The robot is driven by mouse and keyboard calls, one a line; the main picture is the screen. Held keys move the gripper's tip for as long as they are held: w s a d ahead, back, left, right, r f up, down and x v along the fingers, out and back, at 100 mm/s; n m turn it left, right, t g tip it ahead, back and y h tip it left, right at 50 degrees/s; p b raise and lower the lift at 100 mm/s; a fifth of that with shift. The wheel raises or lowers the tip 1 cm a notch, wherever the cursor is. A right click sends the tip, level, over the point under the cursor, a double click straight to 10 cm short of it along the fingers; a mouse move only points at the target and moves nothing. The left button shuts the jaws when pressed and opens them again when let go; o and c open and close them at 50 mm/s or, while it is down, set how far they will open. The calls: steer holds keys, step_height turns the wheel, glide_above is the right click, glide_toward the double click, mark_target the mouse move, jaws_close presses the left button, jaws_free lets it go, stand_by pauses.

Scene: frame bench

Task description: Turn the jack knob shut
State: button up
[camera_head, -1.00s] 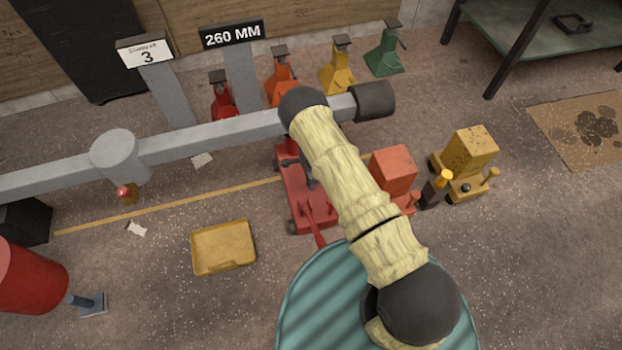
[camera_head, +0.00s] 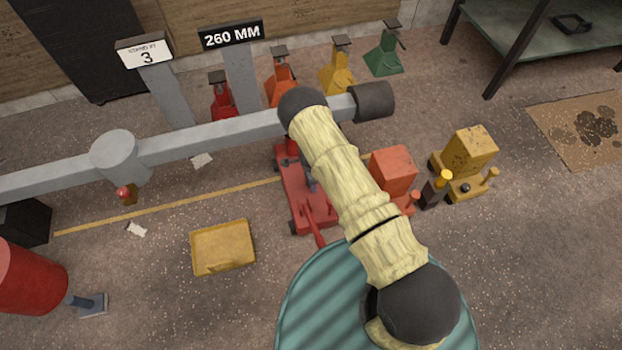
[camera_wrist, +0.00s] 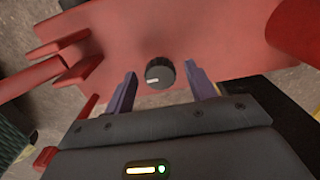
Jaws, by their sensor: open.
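The jack knob (camera_wrist: 160,73) is a small round black knob with a white pointer mark. It stands on the red jack (camera_wrist: 215,30), which fills much of the wrist view. My gripper (camera_wrist: 161,85) is open, with one finger on each side of the knob. A gap shows between each finger and the knob. In the head view the red jack (camera_head: 292,205) sits on the floor, partly hidden by my arm. My gripper and the knob are hidden there.
A grey horizontal beam (camera_head: 215,133) runs above the jack. A yellow tray (camera_head: 222,247) lies to the left. A red-orange unit (camera_head: 393,168) and a yellow unit (camera_head: 468,153) stand to the right. Several coloured jack stands line the back.

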step_height(320, 180, up, 17)
steer(key=p, duration=0.6)
steer(key=shift+r+p, duration=0.15)
steer(key=shift+p, duration=0.25)
steer(key=shift+r, duration=0.1)
steer(key=s+d+r+n, duration=0.2)
steer(key=d+r, duration=0.1)
steer(key=r, duration=0.4)
steer(key=s+d+r+n+t, duration=0.1)
steer(key=d+r+n, duration=0.15)
steer(key=r, duration=0.55)
steer(key=s+d+r+n, duration=0.2)
steer(key=d+r, duration=0.1)
steer(key=r, duration=0.4)
steer(key=s+d+r+n+t+p, duration=0.1)
steer(key=s+d+r+n, duration=0.25)
steer(key=s+r, duration=0.35)
steer(key=s+d+r+n+t, duration=0.1)
steer(key=s+d+r+n, duration=0.2)
steer(key=s+r+n, duration=0.3)
step_height(320, 180, up, 38)
steer(key=m+p, duration=0.1)
steer(key=p, duration=3.7)
steer(key=shift+s+d, duration=0.15)
steer(key=shift+s, duration=0.25)
